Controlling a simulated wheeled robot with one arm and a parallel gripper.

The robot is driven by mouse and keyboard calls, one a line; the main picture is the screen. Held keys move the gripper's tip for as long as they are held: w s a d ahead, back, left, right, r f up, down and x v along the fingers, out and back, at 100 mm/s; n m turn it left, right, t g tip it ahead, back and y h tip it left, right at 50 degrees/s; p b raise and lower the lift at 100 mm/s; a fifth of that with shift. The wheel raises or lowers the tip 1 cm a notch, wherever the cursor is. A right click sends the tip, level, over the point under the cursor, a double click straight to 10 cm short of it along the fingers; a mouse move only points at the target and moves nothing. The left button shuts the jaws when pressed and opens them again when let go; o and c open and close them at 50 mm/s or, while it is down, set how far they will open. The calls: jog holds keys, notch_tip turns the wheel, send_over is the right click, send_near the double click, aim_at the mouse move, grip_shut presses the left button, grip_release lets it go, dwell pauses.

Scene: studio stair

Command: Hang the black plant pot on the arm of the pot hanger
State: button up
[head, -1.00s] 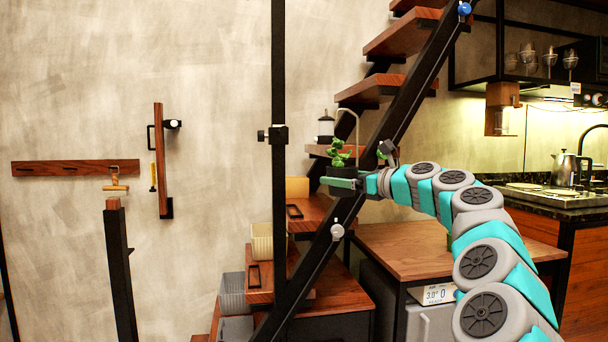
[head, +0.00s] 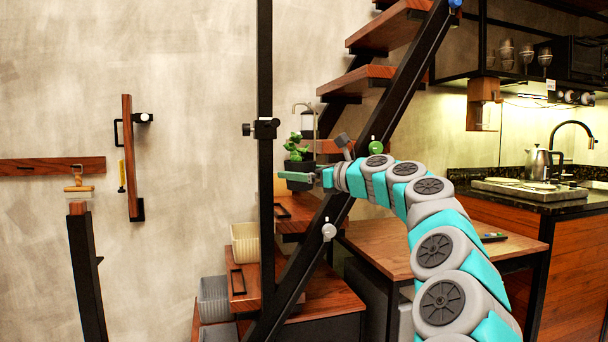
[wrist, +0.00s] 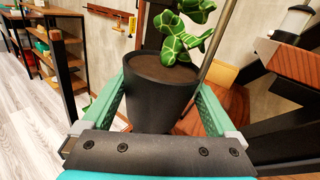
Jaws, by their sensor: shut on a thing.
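The black plant pot (head: 300,184) with a leafy green plant is held upright in the air, just right of the black post in the head view. A thin metal hook rod (head: 315,140) rises beside the plant and curves over to the left at its top. My gripper (head: 295,176) is shut on the pot, with one green finger on each side of it in the wrist view (wrist: 155,92). The hook and clamp are apart.
Open wooden stairs with a slanted black rail (head: 390,108) rise behind the pot. A wooden table (head: 385,248) stands below my arm. A cream basket (head: 245,243) sits on a low step.

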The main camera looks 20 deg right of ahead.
jog(key=shift+a+f+b, duration=0.55)
jog(key=shift+a+b, duration=0.35)
jog(key=shift+a, duration=0.3)
jog(key=shift+a+f+b, duration=0.55)
jog(key=shift+a+b, duration=0.3)
jog(key=shift+a, duration=0.3)
jog(key=shift+a+f+b, duration=0.55)
jog(key=shift+a+b, duration=0.35)
jog(key=shift+a, duration=0.3)
jog(key=o, duration=1.3)
jog(key=shift+s+d, duration=0.1)
